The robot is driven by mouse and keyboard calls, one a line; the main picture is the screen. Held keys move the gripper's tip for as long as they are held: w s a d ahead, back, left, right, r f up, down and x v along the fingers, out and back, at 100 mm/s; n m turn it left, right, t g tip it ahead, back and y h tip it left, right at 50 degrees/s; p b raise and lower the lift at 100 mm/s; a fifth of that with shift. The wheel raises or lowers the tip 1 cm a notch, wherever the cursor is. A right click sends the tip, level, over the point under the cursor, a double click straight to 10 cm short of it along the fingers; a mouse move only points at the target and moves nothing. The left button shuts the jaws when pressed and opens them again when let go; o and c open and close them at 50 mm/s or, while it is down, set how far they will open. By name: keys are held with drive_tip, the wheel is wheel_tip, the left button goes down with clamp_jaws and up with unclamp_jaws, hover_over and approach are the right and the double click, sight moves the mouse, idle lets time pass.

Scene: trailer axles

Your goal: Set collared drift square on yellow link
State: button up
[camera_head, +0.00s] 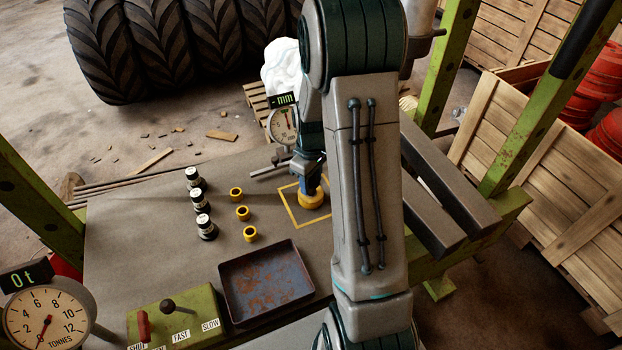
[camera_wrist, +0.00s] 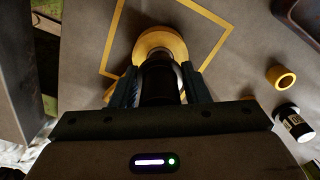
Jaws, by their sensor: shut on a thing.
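My gripper (camera_wrist: 160,90) is shut on a dark round drift (camera_wrist: 158,76), its fingers on either side of it. The drift lines up with the yellow link (camera_wrist: 165,44), a thick round yellow piece inside a yellow square outline on the bench. In the head view my gripper (camera_head: 310,182) is right above the yellow link (camera_head: 312,200), and my arm partly covers this area. I cannot tell whether the drift touches the link, or see its lower end or collar clearly.
Several black drifts with white labels (camera_head: 200,202) stand left, beside small yellow rings (camera_head: 242,213). A rusty dark tray (camera_head: 228,292), green lever box (camera_head: 150,325) and dial gauge (camera_head: 283,127) surround the work area. Grey beams (camera_head: 432,222) lie at right.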

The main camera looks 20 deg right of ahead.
drive_tip(key=shift+f, duration=0.2)
idle(0.3)
drive_tip(key=o, duration=1.4)
wheel_tip(320, 180, up, 14)
drive_tip(key=shift+f, duration=0.1)
drive_tip(key=s+a+r+m+t+p, duration=0.1)
drive_tip(key=s+a+r+m, duration=0.1)
drive_tip(key=s, duration=0.4)
drive_tip(key=s+a+r+m+t+p, duration=0.1)
drive_tip(key=s+a+r+m, duration=0.1)
drive_tip(key=s+a+r, duration=0.2)
drive_tip(key=s+a+r+m+p, duration=0.1)
drive_tip(key=s+a+r+m, duration=0.1)
drive_tip(key=s, duration=0.6)
drive_tip(key=shift+s+a+r+t+p, duration=0.2)
drive_tip(key=shift+a+r, duration=0.1)
drive_tip(key=shift+a, duration=0.2)
drive_tip(key=shift+s+a+r+t+p, duration=0.15)
drive_tip(key=shift+a+r+t, duration=0.1)
drive_tip(key=shift+a, duration=0.2)
